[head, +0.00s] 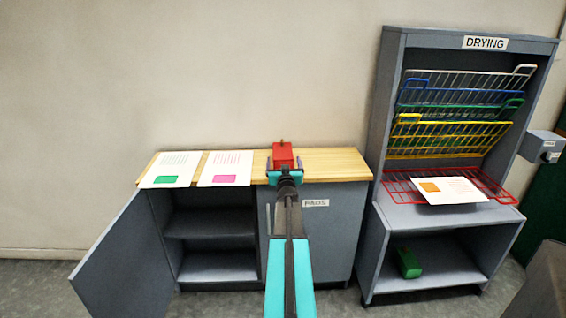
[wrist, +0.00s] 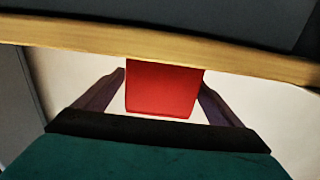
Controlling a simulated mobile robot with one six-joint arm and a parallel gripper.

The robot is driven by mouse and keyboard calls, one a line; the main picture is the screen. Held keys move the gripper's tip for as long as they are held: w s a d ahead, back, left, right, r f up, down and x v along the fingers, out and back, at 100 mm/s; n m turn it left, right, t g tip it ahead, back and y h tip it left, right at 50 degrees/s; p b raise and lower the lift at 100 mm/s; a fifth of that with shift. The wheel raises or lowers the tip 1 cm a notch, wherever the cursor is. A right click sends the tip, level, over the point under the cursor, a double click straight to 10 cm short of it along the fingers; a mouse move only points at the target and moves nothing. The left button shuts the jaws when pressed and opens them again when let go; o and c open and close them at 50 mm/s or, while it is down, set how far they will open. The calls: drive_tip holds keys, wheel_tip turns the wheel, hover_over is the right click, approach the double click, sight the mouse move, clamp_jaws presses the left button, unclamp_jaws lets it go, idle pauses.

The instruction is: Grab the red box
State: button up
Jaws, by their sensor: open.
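The red box (head: 283,153) stands at the back of the wooden counter top (head: 335,165), with a small knob-like part on top. My gripper (head: 284,171) reaches over the counter at the box's near side and hides its lower part. In the wrist view the red box (wrist: 162,88) lies between the tips of my gripper (wrist: 163,82). The jaws are open, one finger on each side and close to the box; I cannot tell whether either touches it.
A white sheet with a green patch (head: 172,168) and one with a pink patch (head: 226,168) lie left of the box. The cabinet door (head: 115,255) stands open at left. At right is the drying rack (head: 390,120) with a sheet (head: 455,191) and a green box (head: 408,263) below.

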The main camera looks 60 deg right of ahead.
drive_tip(key=shift+x, duration=2.55)
drive_tip(key=shift+f, duration=0.15)
drive_tip(key=c, duration=1.2)
drive_tip(key=shift+r+p, duration=2.7)
drive_tip(key=shift+r, duration=2.35)
